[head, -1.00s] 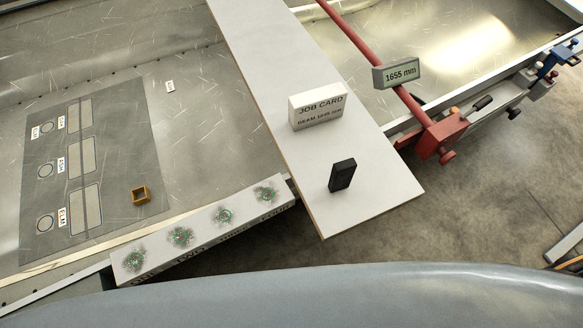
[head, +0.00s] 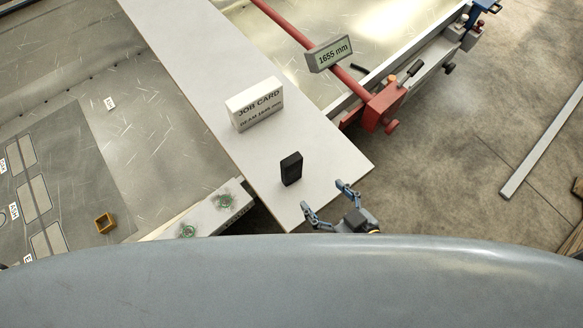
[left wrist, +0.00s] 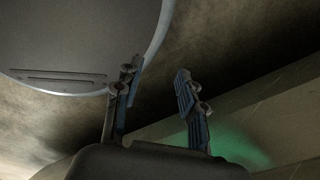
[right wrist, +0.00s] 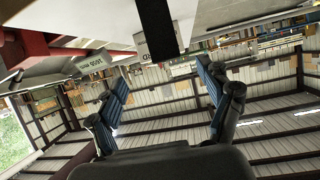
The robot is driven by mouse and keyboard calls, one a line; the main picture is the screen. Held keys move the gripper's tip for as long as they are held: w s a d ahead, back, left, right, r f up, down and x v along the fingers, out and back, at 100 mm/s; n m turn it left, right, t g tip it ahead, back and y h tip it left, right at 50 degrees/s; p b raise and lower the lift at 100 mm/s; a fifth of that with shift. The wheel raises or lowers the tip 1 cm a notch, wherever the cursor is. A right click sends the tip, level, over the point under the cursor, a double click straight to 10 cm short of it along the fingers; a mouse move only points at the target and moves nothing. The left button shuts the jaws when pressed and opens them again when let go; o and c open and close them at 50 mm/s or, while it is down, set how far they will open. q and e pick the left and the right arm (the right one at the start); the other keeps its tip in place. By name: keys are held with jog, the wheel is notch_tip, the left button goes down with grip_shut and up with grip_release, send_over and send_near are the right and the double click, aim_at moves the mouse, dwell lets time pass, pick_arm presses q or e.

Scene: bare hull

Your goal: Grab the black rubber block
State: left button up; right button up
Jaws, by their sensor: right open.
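The black rubber block (head: 291,169) stands upright on the pale board (head: 217,92), close to the board's near end. It also shows dark at the top of the right wrist view (right wrist: 157,28), which looks upside down. My right gripper (head: 323,196) is open and empty, just past the near end of the board. Its fingers (right wrist: 163,75) point toward the block and are apart from it. My left gripper (left wrist: 159,72) shows only in the left wrist view. Its fingers are spread with nothing between them.
A white job card block (head: 255,108) stands on the board behind the rubber block. A red bar with a red clamp (head: 383,105) and a 1655 mm display (head: 329,54) lies to the right. A small brown square ring (head: 104,223) is at left.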

aim_at(295, 163)
jog(key=w+a, duration=0.1)
jog(key=w, duration=0.1)
jog(key=w+a, duration=0.1)
jog(key=w, duration=0.1)
jog(key=w+a, duration=0.2)
jog(key=shift+f, duration=0.35)
jog(key=shift+p+x, duration=0.4)
jog(key=shift+x, duration=0.55)
jog(key=x, duration=0.4)
jog(key=shift+w+a+r, duration=0.1)
jog(key=shift+w+a, duration=0.15)
pick_arm(q)
jog(key=shift+w+d+r, duration=0.2)
jog(key=shift+w+r, duration=0.35)
jog(key=shift+r, duration=0.15)
pick_arm(e)
grip_shut()
